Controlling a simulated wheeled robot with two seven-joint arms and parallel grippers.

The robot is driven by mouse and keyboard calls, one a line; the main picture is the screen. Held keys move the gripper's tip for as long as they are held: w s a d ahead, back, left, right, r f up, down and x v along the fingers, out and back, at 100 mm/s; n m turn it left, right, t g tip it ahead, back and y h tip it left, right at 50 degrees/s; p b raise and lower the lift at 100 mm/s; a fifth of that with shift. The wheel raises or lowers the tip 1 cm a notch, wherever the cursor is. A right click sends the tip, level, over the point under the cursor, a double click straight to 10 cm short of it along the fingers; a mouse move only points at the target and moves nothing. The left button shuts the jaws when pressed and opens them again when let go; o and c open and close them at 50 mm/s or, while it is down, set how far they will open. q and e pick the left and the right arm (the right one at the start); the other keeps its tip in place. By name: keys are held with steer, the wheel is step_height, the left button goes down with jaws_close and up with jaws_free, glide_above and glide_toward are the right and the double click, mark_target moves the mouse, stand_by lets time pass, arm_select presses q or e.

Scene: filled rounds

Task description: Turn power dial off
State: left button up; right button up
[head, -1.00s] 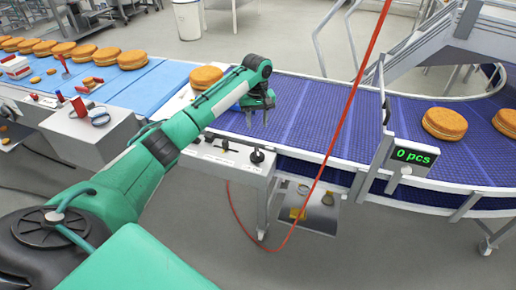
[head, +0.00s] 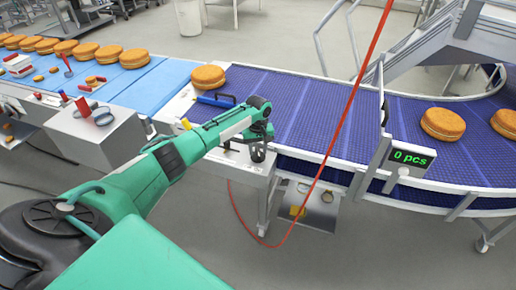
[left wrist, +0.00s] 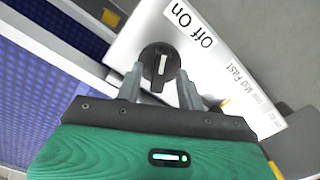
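The power dial (left wrist: 160,62) is a round black knob with a white bar, on a light grey control panel (left wrist: 125,45) beside the printed words "Off On". The white bar runs nearly upright in the left wrist view, its upper end nearer "On" than "Off". My left gripper (left wrist: 160,72) is open, with one finger on each side of the knob's lower part; I cannot tell whether they touch it. In the head view my left gripper (head: 258,150) is low over the panel's right end and covers the dial. My right gripper is out of view.
A red cable (head: 345,115) hangs right of my arm. A counter display (head: 410,158) reads "0 pcs".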

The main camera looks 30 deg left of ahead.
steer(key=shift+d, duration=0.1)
arm_select(q)
jaws_close()
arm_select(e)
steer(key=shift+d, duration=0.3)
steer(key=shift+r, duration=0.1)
arm_select(q)
steer(key=m+p, duration=0.1)
steer(key=m, duration=0.2)
steer(key=shift+r, duration=0.1)
steer(key=m+p, duration=0.1)
steer(key=m, duration=0.2)
steer(key=shift+m, duration=0.3)
steer(key=m, duration=0.3)
steer(key=shift+m, duration=1)
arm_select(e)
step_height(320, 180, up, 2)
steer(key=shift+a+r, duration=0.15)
